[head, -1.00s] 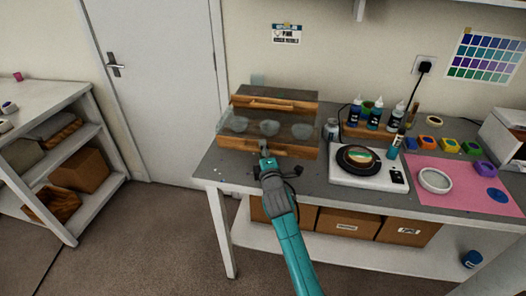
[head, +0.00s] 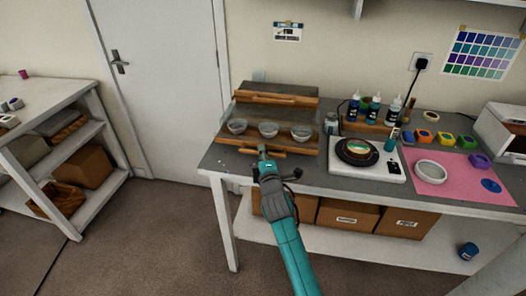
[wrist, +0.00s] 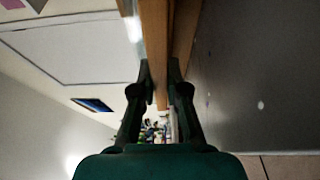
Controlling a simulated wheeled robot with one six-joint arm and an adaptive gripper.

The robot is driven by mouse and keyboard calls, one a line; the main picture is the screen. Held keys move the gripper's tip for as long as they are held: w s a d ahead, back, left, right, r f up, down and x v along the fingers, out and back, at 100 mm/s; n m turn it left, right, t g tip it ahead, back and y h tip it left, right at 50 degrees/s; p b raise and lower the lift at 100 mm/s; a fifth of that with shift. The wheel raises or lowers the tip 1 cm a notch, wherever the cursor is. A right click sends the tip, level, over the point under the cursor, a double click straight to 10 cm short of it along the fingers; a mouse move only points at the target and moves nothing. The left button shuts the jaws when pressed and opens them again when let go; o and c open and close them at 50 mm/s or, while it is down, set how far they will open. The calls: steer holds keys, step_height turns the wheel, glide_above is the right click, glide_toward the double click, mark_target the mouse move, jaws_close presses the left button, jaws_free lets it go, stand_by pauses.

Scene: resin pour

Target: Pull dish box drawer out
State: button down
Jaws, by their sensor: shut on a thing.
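The wooden dish box (head: 306,94) stands at the back left of the grey worktop. Three clear round dishes sit in a row in front of its raised back part: left (head: 237,126), middle (head: 268,130) and right (head: 301,133). A light wooden handle strip (head: 276,153) runs along the front edge. My gripper (head: 262,149) is shut on this handle, reaching it from the front. In the wrist view, the fingers (wrist: 160,75) stand on either side of a wooden piece (wrist: 156,30). The gripper hides part of the handle.
A white scale (head: 375,178) with a round black dish stands to the right, near several bottles. A pink mat (head: 455,190) lies farther right. Cardboard boxes (head: 345,215) stand on the shelf below. The floor in front is clear.

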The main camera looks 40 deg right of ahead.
steer(key=s+a, duration=0.4)
steer(key=a, duration=0.2)
steer(key=shift+s+f, duration=0.15)
steer(key=shift+s, duration=0.15)
steer(key=c, duration=1.2)
jaws_free()
steer(key=shift+o, duration=0.2)
steer(key=shift+s, duration=0.1)
steer(key=v, duration=1.2)
